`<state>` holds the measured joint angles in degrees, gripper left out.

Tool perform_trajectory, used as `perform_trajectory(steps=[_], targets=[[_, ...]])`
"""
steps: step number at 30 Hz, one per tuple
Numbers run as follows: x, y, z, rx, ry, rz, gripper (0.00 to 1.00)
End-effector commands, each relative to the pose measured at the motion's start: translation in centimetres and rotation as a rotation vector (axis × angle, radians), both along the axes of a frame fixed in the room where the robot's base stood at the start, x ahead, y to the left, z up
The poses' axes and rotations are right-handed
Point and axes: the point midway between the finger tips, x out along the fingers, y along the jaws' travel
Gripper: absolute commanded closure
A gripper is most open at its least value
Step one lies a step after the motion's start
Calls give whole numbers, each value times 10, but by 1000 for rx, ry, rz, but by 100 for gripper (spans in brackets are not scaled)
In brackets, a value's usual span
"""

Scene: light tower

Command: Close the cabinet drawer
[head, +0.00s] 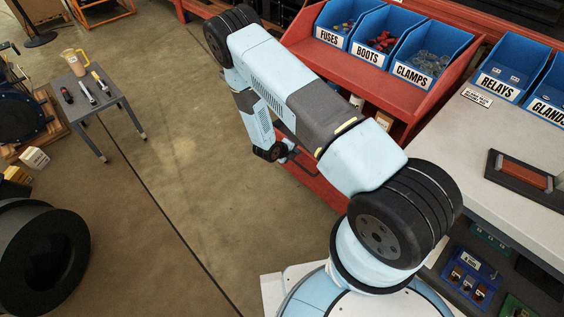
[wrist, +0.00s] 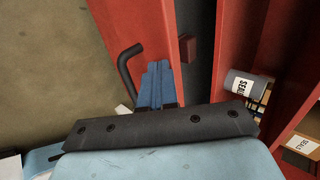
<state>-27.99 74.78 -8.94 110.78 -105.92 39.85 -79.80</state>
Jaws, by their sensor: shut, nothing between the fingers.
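The red cabinet drawer (head: 312,180) juts out below the red bin rack in the head view, partly hidden by my arm. In the wrist view its red panel (wrist: 142,22) is at top centre, with a black bent handle (wrist: 127,66) on its left side. A dark strip (wrist: 198,60) lies between this panel and the red cabinet frame on the right. My gripper (wrist: 157,66) has its blue fingers together and empty, over the panel just right of the handle. I cannot tell whether they touch it. In the head view my gripper (head: 291,150) is small, by the drawer.
A can (wrist: 249,85) and a labelled box (wrist: 301,146) sit on shelves at right in the wrist view. Blue bins (head: 374,36) top the red rack. A light counter (head: 475,140) is at right. A small grey table (head: 85,104) stands left; the floor between is clear.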

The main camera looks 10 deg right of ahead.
Motion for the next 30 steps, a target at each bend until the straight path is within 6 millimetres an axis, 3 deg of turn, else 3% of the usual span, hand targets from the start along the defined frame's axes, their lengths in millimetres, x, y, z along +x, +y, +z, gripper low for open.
perform_trajectory(steps=[6,12,30], targets=[[28,-43,0,-1,0,-2,100],[45,-68,0,0,0,0,100],[58,-87,1,-4,-5,-1,100]])
